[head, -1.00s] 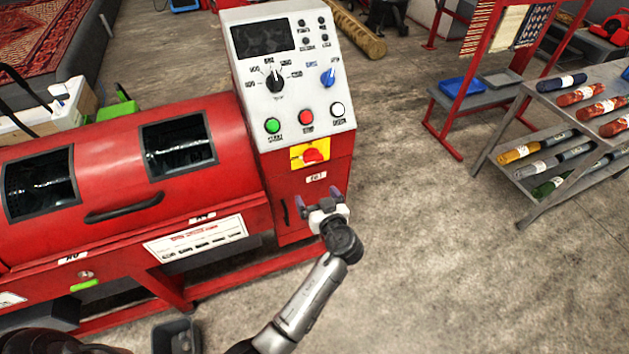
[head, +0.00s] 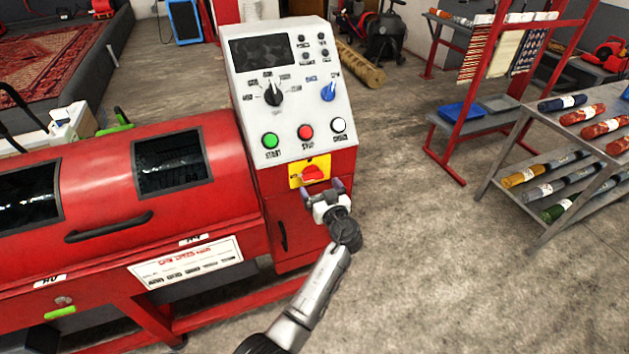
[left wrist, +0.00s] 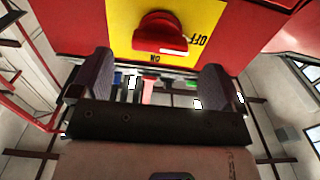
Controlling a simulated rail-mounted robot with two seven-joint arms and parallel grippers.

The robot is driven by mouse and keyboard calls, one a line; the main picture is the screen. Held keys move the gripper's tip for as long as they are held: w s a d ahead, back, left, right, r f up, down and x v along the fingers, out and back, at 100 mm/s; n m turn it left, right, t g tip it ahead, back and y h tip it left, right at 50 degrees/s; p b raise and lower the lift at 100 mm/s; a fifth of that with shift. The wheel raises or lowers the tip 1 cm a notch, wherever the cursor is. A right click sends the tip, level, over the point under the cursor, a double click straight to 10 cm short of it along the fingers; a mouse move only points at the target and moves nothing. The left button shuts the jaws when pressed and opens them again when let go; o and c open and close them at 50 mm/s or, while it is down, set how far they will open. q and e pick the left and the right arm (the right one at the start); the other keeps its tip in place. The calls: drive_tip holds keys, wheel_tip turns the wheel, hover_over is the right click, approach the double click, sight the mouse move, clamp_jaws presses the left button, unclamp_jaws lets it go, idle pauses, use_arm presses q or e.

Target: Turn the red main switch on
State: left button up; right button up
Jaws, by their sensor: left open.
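The red main switch (head: 313,173) is a rotary knob on a yellow plate (head: 296,181), on the red front of the machine below the push buttons. In the left wrist view the red knob (left wrist: 161,33) shows at the top centre, with OFF and ON lettering upside down on the yellow plate (left wrist: 120,40). I cannot tell its setting for sure. My left gripper (head: 323,188) is open and empty, just in front of and below the knob. In the left wrist view its two fingers (left wrist: 155,68) are spread wide, apart from the knob. My right gripper is not in view.
The control panel (head: 290,100) above carries green, red and white buttons, a black selector (head: 272,94) and a blue one (head: 328,91). The red drum (head: 100,185) extends left. The floor between is clear.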

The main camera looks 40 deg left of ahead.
sight(315, 179)
use_arm(q)
drive_tip(key=shift+x, duration=2.3)
drive_tip(key=shift+c, duration=0.3)
drive_tip(key=c, duration=0.9)
drive_tip(key=shift+b, duration=0.3)
